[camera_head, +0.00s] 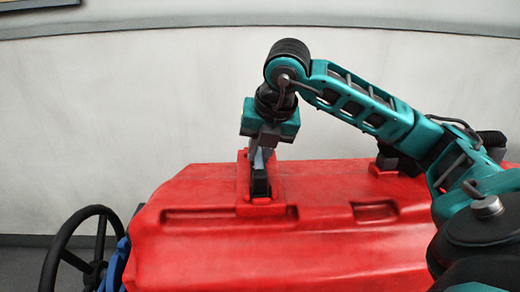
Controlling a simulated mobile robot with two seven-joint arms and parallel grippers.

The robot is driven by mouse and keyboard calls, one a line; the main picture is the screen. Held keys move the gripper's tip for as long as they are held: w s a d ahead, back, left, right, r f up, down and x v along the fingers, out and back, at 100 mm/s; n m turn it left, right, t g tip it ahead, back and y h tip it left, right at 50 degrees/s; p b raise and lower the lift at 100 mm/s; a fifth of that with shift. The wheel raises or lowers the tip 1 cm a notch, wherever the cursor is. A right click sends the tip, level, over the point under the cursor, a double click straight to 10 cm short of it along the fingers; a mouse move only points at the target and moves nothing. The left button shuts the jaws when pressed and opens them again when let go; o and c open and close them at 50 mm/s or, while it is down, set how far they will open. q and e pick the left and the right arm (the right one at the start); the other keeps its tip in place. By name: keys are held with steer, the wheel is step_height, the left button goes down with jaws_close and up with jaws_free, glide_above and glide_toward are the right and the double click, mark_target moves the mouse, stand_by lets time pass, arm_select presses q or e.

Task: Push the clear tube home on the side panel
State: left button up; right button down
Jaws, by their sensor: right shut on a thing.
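My right gripper (260,172) points down at a raised red block on top of the red scrubber body (330,240). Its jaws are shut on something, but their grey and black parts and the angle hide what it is. I cannot make out the clear tube. I cannot tell the side panel apart from the rest of the red body. My left gripper is not in view.
A black steering wheel (58,262) stands at the lower left, beside a blue part (116,262). The red top has shallow recesses (374,211). My right arm crosses above its right half. A pale wall (130,110) is behind.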

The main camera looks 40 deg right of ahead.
steer(key=c, duration=0.5)
jaws_free()
steer(key=shift+r, duration=0.1)
stand_by(0.4)
steer(key=shift+p+v, duration=1.25)
steer(key=shift+v, duration=0.95)
steer(key=shift+r, duration=0.1)
step_height(320, 180, up, 5)
steer(key=p, duration=0.4)
